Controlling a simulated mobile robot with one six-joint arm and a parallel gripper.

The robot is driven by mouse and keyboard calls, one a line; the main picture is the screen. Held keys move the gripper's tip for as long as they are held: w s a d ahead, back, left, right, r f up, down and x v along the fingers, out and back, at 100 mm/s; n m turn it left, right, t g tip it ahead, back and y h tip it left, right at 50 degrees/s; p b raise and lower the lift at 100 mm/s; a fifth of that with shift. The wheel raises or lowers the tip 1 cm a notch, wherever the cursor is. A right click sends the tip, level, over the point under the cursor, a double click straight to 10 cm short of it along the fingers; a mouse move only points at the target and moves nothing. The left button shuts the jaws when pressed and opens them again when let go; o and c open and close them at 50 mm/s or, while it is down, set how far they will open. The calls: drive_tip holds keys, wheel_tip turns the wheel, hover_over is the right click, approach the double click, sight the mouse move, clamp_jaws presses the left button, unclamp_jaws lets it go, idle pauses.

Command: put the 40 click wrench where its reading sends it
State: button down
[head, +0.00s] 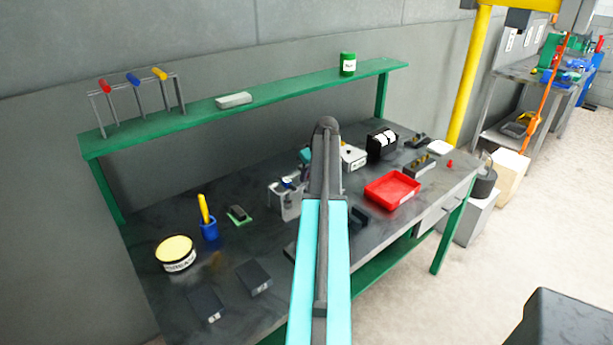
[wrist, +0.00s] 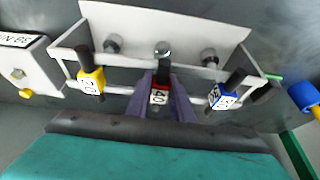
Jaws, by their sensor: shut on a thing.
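In the wrist view, the 40 click wrench (wrist: 160,96) has a red tag reading 40 and is in the middle of a pale metal rack (wrist: 185,28). My gripper (wrist: 161,88) is shut on it, with a finger on each side. A yellow-tagged wrench (wrist: 91,80) is on its left and a blue-tagged wrench (wrist: 223,96) on its right, both in the rack. A white box (wrist: 25,65) with an upside-down label, not surely legible, stands left of the rack. In the head view my arm hides the gripper and the wrench; part of the rack (head: 288,205) shows beside it.
On the bench are a red tray (head: 392,189), a black box (head: 381,144), a white box (head: 352,157), a blue cup (head: 209,229), a yellow-topped tin (head: 175,252) and two dark pads (head: 254,278) (head: 206,305). A green shelf (head: 280,98) runs above the back.

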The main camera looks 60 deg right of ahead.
drive_tip(key=c, duration=1.6)
unclamp_jaws()
drive_tip(key=shift+o, duration=0.2)
drive_tip(key=b+v, duration=0.2)
drive_tip(key=v, duration=1)
drive_tip(key=shift+b, duration=0.4)
drive_tip(key=shift+r, duration=0.15)
